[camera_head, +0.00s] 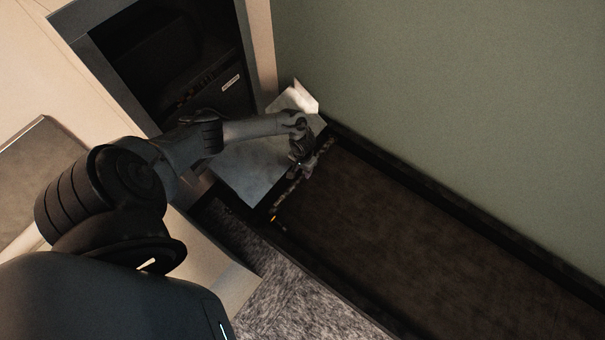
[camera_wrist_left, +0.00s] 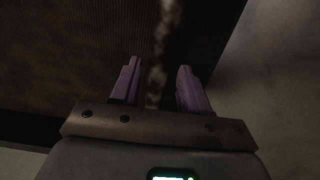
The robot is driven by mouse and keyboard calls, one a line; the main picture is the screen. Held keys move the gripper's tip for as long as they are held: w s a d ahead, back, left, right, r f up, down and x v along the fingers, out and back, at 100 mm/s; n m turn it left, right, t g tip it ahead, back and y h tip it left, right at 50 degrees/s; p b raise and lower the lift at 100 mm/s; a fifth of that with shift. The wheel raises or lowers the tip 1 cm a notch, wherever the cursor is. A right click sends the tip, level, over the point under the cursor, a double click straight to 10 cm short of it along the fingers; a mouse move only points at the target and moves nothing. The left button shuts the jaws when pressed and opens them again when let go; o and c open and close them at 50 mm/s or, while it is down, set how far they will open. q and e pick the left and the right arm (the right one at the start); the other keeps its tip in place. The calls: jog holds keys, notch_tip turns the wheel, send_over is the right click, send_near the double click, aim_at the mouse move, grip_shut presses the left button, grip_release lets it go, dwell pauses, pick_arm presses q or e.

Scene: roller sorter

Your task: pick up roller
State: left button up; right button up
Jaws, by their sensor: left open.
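A long, thin, mottled grey-brown strip, which looks like the roller (camera_head: 289,188), lies along the near end of the dark conveyor belt (camera_head: 420,235). My left gripper (camera_head: 303,168) is over the upper part of this strip in the head view and hides some of it. In the left wrist view, the gripper (camera_wrist_left: 158,82) is open, with two purple fingers. The roller (camera_wrist_left: 166,35) runs lengthwise between and beyond them. I cannot tell whether the fingers touch it. My right gripper is not in view.
A pale metal plate (camera_head: 248,172) slopes between the belt's end and a dark cabinet opening (camera_head: 165,60). A green wall (camera_head: 450,90) borders the belt behind its black side rail (camera_head: 450,213). Grey carpet-like floor (camera_head: 300,305) lies in front. The belt is clear.

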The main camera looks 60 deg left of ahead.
pick_arm(q)
notch_tip(320, 180, down, 2)
jog(key=shift+f+b, duration=0.2)
jog(key=shift+b, duration=0.35)
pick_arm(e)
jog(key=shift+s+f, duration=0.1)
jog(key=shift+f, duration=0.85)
pick_arm(q)
grip_shut()
jog(key=shift+r, duration=0.1)
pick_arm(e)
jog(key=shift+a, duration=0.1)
pick_arm(q)
jog(key=shift+r, duration=0.1)
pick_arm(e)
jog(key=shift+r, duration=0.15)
pick_arm(q)
notch_tip(320, 180, up, 10)
jog(key=p, duration=0.7)
notch_tip(320, 180, up, 4)
jog(key=p, duration=0.6)
send_over(302, 173)
jog(key=shift+w+r, duration=0.15)
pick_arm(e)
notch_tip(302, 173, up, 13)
